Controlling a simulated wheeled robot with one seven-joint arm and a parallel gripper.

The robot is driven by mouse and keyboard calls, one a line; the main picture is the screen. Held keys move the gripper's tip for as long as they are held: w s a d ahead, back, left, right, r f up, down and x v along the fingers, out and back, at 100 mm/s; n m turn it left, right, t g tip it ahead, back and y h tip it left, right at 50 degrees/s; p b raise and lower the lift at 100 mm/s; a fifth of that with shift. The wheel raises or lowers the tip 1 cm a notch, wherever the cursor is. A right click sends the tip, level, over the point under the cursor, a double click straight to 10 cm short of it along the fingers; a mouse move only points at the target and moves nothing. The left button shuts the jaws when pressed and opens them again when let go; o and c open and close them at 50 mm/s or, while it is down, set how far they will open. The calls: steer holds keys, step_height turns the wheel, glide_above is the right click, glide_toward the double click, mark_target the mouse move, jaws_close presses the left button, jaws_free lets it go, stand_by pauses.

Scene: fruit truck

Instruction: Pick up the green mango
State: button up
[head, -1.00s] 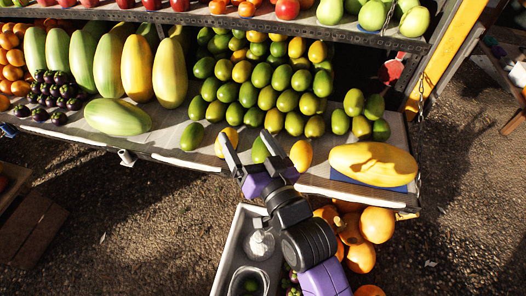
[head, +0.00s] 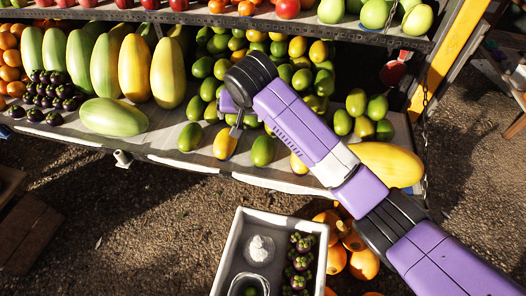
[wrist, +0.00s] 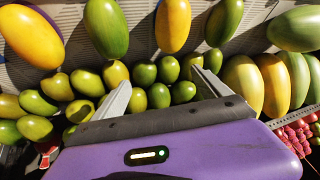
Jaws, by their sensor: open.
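Loose mangoes lie in a row along the front of the shelf. One green mango (head: 263,150) lies right of a yellow mango (head: 226,143), and another green mango (head: 191,136) lies left of it. The wrist view shows these two green mangoes (wrist: 106,26) (wrist: 223,20) with the yellow one (wrist: 173,25) between them. My gripper (wrist: 160,84) is open and empty, its two fingers apart. In the head view my gripper (head: 237,126) is over the shelf near the yellow mango, partly hidden by my wrist. Which green mango is meant, I cannot tell.
Piled green and yellow mangoes (wrist: 150,85) stand behind the row. A large green fruit (head: 113,117) lies to the left and a large yellow one (head: 388,163) to the right. An upper shelf (head: 300,32) overhangs the back. A grey crate (head: 234,250) stands below in front.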

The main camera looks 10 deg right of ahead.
mark_target(263, 147)
steer(key=s+d+f+m+g, duration=0.1)
steer(key=s, duration=0.1)
steer(key=s+d+f+g+h, duration=0.1)
steer(key=s+d+f, duration=0.1)
steer(key=s+d+f+m+g+h, duration=0.1)
steer(key=shift+s+d+f+m, duration=0.25)
steer(key=shift+s+f+m, duration=0.05)
steer(key=shift+s, duration=0.1)
steer(key=shift+b+x, duration=0.45)
steer(key=shift+x, duration=3.4)
steer(key=shift+s, duration=0.1)
steer(key=c, duration=1)
